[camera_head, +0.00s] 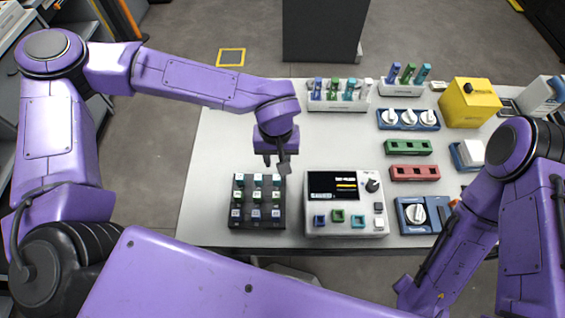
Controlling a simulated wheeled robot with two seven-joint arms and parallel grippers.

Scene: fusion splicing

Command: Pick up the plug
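My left gripper (275,162) hangs pointing down over the back edge of a black tray (240,224), with a gap between its dark fingers and nothing seen between them. The tray holds several small plug-like pieces (257,196) in rows, with pale, green and blue tops. I cannot tell which piece is the plug. More upright pieces in blue, green and teal (349,88) stand in a white rack at the back of the table. My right arm comes in from the right and reaches down to the lower edge; its gripper does not show.
A white device with a screen (345,226) stands right of the tray. Dial boxes, a green block (408,147), a red block (415,173) and a yellow box (468,103) fill the right side. The white table (215,180) is clear left of the tray.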

